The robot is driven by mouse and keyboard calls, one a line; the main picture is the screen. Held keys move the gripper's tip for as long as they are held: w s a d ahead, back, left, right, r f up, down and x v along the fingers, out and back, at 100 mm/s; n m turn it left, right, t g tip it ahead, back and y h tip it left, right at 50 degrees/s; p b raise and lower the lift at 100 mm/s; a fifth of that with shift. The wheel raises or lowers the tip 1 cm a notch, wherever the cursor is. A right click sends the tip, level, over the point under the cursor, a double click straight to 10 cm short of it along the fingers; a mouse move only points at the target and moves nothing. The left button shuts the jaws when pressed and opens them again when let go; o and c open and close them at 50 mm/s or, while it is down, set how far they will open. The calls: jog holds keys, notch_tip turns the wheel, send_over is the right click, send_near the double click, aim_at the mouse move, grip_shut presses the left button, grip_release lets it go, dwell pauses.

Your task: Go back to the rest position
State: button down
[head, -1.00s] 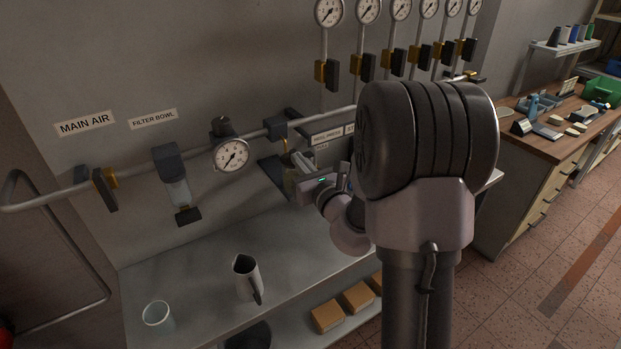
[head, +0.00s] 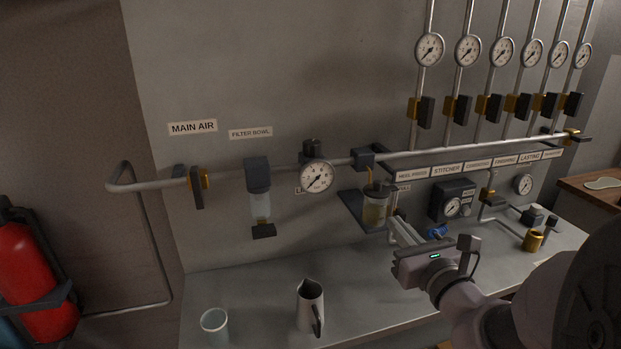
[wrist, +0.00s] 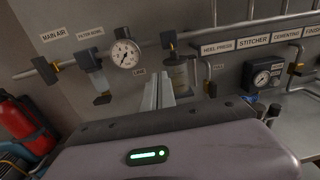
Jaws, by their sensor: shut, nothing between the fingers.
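My gripper (head: 394,221) is shut and empty in the head view. Its pale fingers point toward the wall, just below and in front of a clear jar with amber liquid (head: 375,210) under the pipe; I cannot tell whether they touch it. In the wrist view the two fingers (wrist: 159,92) stand together in front of the wall, left of the jar (wrist: 180,75). My arm comes in from the lower right of the head view.
A metal bench (head: 260,300) holds a metal jug (head: 310,306) and an empty glass (head: 215,325). The air pipe (head: 450,150) carries valves, a filter bowl (head: 260,205) and gauges. A red fire extinguisher (head: 25,265) stands at left. The bench between jug and wall is clear.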

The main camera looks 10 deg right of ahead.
jog(key=s+a+n+g+y, duration=0.45)
jog(key=a+n, duration=0.35)
jog(key=a, duration=0.3)
jog(key=s+a+n+g+y, duration=0.3)
jog(key=a+n+y, duration=0.3)
jog(key=a, duration=0.6)
jog(key=s+a+f+n+g+h, duration=0.2)
jog(key=s+f+n+g+h, duration=0.3)
jog(key=s+n, duration=0.6)
jog(key=s+d+f+n+h, duration=0.1)
jog(key=s+d+n+h, duration=0.1)
jog(key=d+n, duration=0.3)
jog(key=shift+s+d+n+h, duration=0.35)
jog(key=shift+n+h, duration=0.25)
jog(key=shift+h, duration=0.15)
jog(key=shift+t, duration=0.25)
